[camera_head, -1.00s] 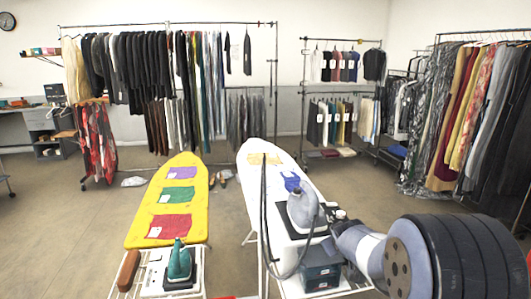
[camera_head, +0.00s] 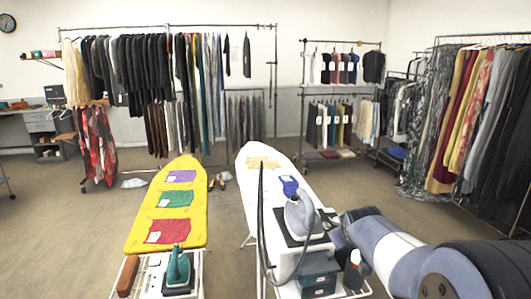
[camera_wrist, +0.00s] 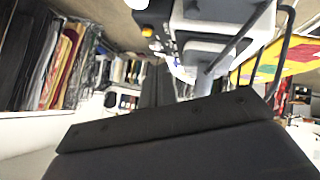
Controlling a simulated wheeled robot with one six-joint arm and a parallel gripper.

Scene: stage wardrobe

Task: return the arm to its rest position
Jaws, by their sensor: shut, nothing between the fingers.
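My gripper (camera_wrist: 158,84) shows in the wrist view as dark fingers standing close together beyond a broad dark body. The fingers are shut with nothing between them. In the head view my arm reaches in from the lower right, beside the white ironing board (camera_head: 256,180); I cannot make out the fingertips there. The wrist view appears rolled over, with the ironing board and steam iron gear at the top.
A grey iron (camera_head: 300,214) with a black hose stands on the white board, close to my arm. A yellow ironing board (camera_head: 140,222) with folded cloths and a green iron (camera_head: 178,268) are left. Clothes racks line the walls. Floor between is open.

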